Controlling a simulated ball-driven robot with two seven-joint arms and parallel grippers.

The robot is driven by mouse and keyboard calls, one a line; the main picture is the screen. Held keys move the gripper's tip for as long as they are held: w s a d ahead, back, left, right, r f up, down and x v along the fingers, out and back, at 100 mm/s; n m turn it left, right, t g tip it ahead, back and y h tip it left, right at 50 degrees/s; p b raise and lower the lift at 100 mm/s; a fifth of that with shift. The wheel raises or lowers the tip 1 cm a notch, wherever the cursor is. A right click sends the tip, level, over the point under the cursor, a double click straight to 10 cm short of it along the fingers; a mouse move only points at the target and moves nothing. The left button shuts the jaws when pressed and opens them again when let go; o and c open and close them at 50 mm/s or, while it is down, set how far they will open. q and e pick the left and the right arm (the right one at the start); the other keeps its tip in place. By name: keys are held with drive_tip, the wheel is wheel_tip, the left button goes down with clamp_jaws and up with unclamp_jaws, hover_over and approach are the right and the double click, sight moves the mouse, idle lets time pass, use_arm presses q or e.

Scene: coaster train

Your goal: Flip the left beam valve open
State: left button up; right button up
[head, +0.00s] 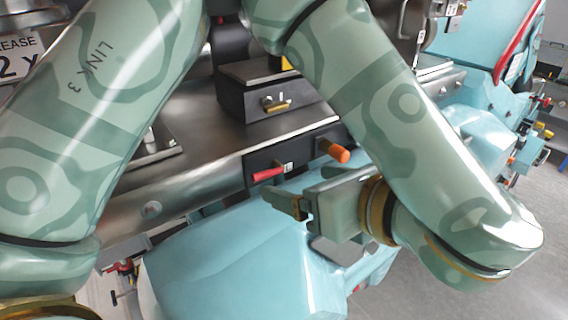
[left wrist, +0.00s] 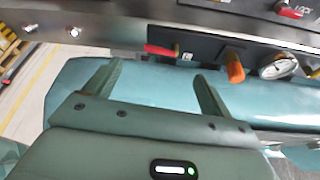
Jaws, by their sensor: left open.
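A red lever handle (head: 268,174) lies roughly level on a black plate on the front face of the metal beam, pointing left; I take it for the left beam valve. An orange knob (head: 332,150) sticks out to its right. In the left wrist view the red handle (left wrist: 160,50) and the orange knob (left wrist: 235,68) lie beyond my fingertips. My left gripper (head: 288,204) is open and empty, just below and in front of the red handle, apart from it. Its two spread fingers also show in the left wrist view (left wrist: 157,76). My right gripper is not in view.
A teal rounded housing (head: 230,260) lies beneath the beam. The wrist view shows a gauge (left wrist: 279,67) right of the knob and another red handle (left wrist: 290,11) at top right. My arms cover much of the head view.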

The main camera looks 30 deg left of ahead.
sight(270, 173)
use_arm(q)
drive_tip(key=p+x, duration=0.1)
drive_tip(key=x, duration=0.5)
drive_tip(key=shift+a+p, duration=0.3)
drive_tip(key=shift+a, duration=0.05)
drive_tip(key=shift+w+a+f, duration=0.25)
drive_tip(key=shift+a+f, duration=0.1)
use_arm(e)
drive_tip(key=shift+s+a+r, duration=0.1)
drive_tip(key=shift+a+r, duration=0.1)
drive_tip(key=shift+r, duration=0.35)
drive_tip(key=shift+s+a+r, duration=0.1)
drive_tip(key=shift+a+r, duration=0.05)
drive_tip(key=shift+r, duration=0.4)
use_arm(q)
drive_tip(key=shift+c, duration=0.2)
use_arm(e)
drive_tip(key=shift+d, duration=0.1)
